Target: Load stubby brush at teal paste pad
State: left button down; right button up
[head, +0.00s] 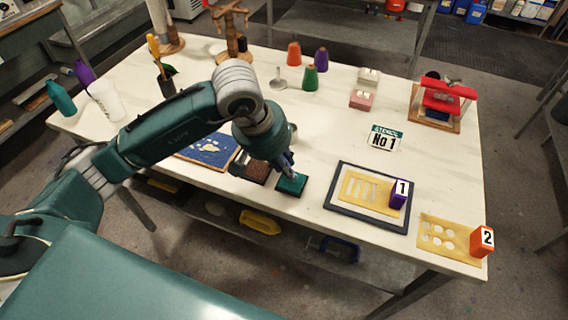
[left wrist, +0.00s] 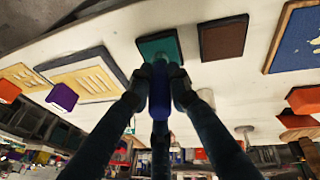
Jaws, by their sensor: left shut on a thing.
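The teal paste pad (head: 294,185) lies near the front edge of the white table, and it also shows in the left wrist view (left wrist: 157,44). My left gripper (head: 288,168) is over the pad, pointing down. In the left wrist view my left gripper (left wrist: 160,82) is shut on the stubby brush (left wrist: 159,97), which has a blue handle. The brush end overlaps the pad's edge in that view. Its bristles are hidden, and I cannot tell whether they touch the paste. My right gripper is in neither view.
A brown pad (head: 256,172) and a blue paw-print mat (head: 207,150) lie left of the teal pad. A dark framed stencil (head: 335,202) with purple block 1 (head: 399,194) lies to its right. An orange block 2 (head: 482,241) stands at the right corner. The table's middle is mostly clear.

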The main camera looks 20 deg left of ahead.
pick_arm(q)
jog(key=shift+f, duration=0.15)
dwell(0.7)
jog(key=shift+s+b, duration=0.1)
jog(key=shift+b, duration=0.2)
dwell(0.4)
jog(key=shift+r+p, duration=0.4)
jog(key=shift+r, duration=0.55)
jog(key=shift+r+p, duration=0.95)
jog(key=shift+r, duration=1.7)
